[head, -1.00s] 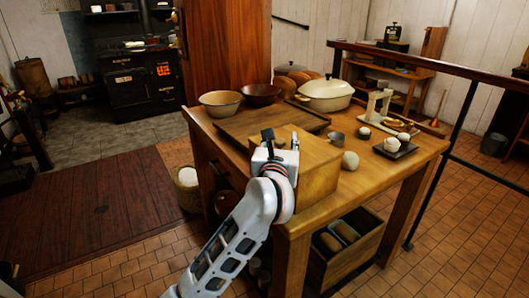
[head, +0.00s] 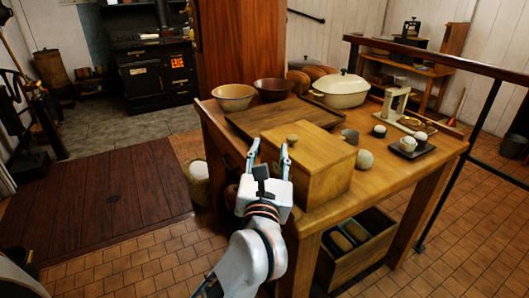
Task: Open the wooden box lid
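The wooden box (head: 325,180) stands at the table's front corner, and its lid (head: 312,150) lies flat on top, closed. A small round knob (head: 292,140) sits on the lid. My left gripper (head: 269,152) is at the left side of the box, its two fingers spread apart with nothing visible between them. The fingertips appear near the lid's left edge; I cannot tell whether they touch the box. The knob is beyond the fingers, not between them. My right gripper is not in view.
The wooden table (head: 405,172) holds a flat board (head: 250,120), two bowls (head: 234,97), a white lidded pot (head: 341,90), a round ball-like item (head: 364,159) and a dark tray (head: 411,151). A dark railing (head: 440,55) runs behind at right.

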